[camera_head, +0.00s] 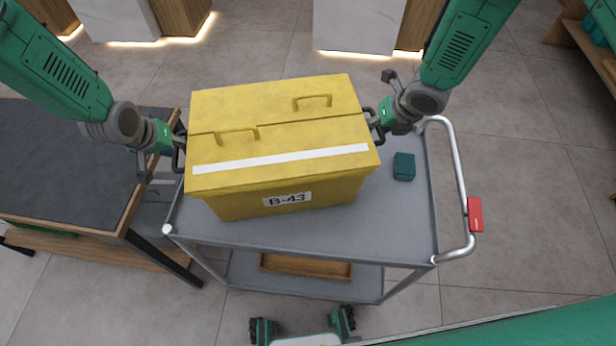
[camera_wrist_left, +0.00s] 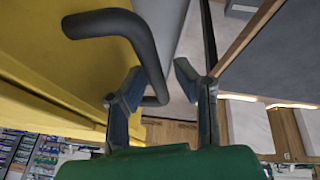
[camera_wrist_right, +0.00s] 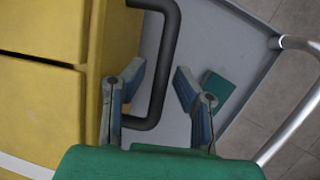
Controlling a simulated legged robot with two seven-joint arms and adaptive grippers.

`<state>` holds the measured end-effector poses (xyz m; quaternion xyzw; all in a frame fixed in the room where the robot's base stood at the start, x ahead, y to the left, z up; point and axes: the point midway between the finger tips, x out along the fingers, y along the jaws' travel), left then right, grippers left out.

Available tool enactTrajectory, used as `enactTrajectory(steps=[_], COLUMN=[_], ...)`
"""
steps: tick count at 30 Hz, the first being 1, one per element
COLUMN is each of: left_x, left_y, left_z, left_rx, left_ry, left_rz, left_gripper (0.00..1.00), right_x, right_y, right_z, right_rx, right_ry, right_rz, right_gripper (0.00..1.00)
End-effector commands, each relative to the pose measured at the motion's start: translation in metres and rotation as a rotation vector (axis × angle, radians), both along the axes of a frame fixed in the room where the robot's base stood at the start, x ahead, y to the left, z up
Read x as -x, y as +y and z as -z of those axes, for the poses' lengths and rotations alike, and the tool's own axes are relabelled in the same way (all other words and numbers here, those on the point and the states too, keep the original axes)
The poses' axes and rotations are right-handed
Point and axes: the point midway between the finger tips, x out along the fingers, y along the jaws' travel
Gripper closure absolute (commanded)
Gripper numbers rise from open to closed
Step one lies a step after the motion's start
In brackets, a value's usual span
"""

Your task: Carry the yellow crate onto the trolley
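The yellow crate (camera_head: 280,170) with a white stripe and a "B-43" label is upright over the grey trolley's top shelf (camera_head: 330,235) and appears to rest on it; its underside is hidden. My left gripper (camera_head: 165,158) is at the crate's left side. In the left wrist view its fingers (camera_wrist_left: 155,90) are apart, with the dark side handle (camera_wrist_left: 148,45) between them. My right gripper (camera_head: 380,112) is at the crate's right side. In the right wrist view its fingers (camera_wrist_right: 158,82) are apart on either side of the other dark handle (camera_wrist_right: 168,50).
A small dark green block (camera_head: 404,166) lies on the trolley's top shelf, right of the crate. The trolley's push bar (camera_head: 458,170) with a red piece (camera_head: 475,214) is at the right. A dark-topped table (camera_head: 70,160) stands close at the left.

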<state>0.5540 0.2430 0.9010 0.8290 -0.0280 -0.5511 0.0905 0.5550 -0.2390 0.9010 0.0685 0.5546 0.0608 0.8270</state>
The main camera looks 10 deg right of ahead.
Motion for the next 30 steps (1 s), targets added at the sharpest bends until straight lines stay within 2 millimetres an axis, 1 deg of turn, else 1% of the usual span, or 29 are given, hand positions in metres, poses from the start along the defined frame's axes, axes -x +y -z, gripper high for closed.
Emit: enactTrajectory(steps=[2, 5, 15, 18, 21, 25, 28, 30], left_x=[0.001, 0.005, 0.033, 0.039, 0.043, 0.047, 0.047, 0.047], left_y=[0.0, 0.002, 0.012, 0.014, 0.015, 0.016, 0.016, 0.016], left_z=[-0.004, -0.015, -0.08, -0.094, -0.103, -0.108, -0.109, -0.109], left_rx=[0.001, 0.0, -0.001, -0.001, -0.002, -0.002, -0.002, -0.002], left_ry=[0.0, -0.002, -0.004, -0.003, -0.002, 0.0, 0.0, 0.0], left_rz=[0.0, 0.001, -0.002, -0.002, -0.001, -0.001, -0.001, -0.001], left_gripper=[0.74, 0.74, 0.74, 0.74, 0.74, 0.74, 0.74, 0.74], right_x=[0.0, 0.0, 0.0, 0.0, -0.001, 0.0, 0.004, 0.008], right_y=[0.0, 0.001, 0.002, 0.002, 0.002, 0.001, -0.001, -0.003], right_z=[0.0, 0.0, 0.0, 0.0, 0.001, -0.002, -0.013, -0.024], right_rx=[-0.001, -0.002, -0.002, -0.002, -0.002, -0.002, -0.002, -0.003], right_ry=[0.0, 0.0, -0.001, 0.0, 0.0, -0.001, -0.002, -0.003], right_rz=[0.0, -0.001, -0.002, -0.002, -0.002, -0.002, -0.002, -0.001], right_gripper=[0.74, 0.74, 0.74, 0.74, 0.74, 0.74, 0.74, 0.74])
